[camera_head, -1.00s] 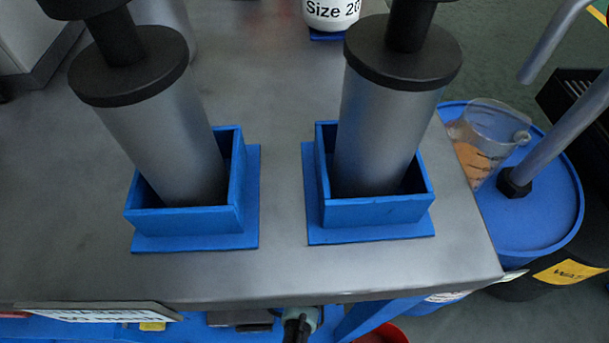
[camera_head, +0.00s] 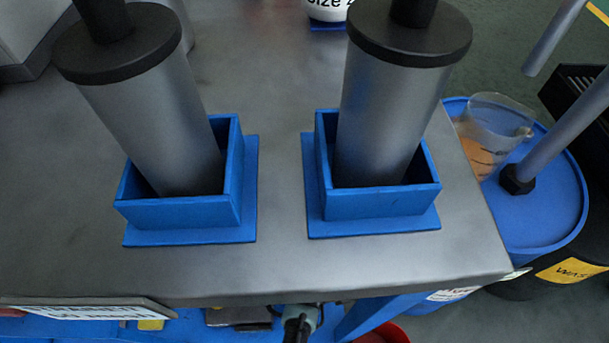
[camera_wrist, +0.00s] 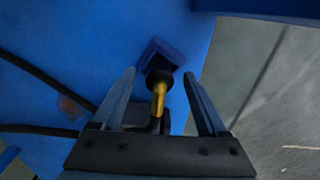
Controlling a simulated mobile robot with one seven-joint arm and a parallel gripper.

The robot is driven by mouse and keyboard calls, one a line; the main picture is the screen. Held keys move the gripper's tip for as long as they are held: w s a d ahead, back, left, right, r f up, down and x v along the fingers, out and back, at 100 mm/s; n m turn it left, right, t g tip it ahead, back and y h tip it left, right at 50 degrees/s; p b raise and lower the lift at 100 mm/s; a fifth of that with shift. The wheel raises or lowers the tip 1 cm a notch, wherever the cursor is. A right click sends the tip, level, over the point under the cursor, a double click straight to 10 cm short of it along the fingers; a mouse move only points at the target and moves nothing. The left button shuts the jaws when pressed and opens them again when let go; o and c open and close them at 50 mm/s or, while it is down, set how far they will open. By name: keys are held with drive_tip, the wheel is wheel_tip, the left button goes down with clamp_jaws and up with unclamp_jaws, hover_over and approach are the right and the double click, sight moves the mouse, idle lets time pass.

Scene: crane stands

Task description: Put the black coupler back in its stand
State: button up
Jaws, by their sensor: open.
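In the wrist view, a dark coupler (camera_wrist: 158,78) with a brass-coloured stem (camera_wrist: 159,98) shows between the fingers of my gripper (camera_wrist: 160,85). A small dark blue square stand (camera_wrist: 166,51) is right behind it, and the coupler's far end overlaps or enters the stand. I cannot tell how deep it sits. My gripper is open, with a gap on both sides of the coupler. In the head view, the coupler and stand cannot be made out, and a grey and black part (camera_head: 300,320) shows below the table's front edge.
Two grey cylinders with black caps stand tilted in blue square holders (camera_head: 185,212) (camera_head: 380,205) on the grey table (camera_head: 275,265). A blue drum (camera_head: 550,205) with a clear jug (camera_head: 490,135) is at right. Dark hoses (camera_wrist: 50,130) run at left in the wrist view.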

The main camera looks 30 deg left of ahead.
drive_tip(key=shift+r+p, duration=2.55)
drive_tip(key=shift+p, duration=0.1)
wheel_tip(320, 180, up, 13)
drive_tip(key=p, duration=0.8)
drive_tip(key=shift+f, duration=0.1)
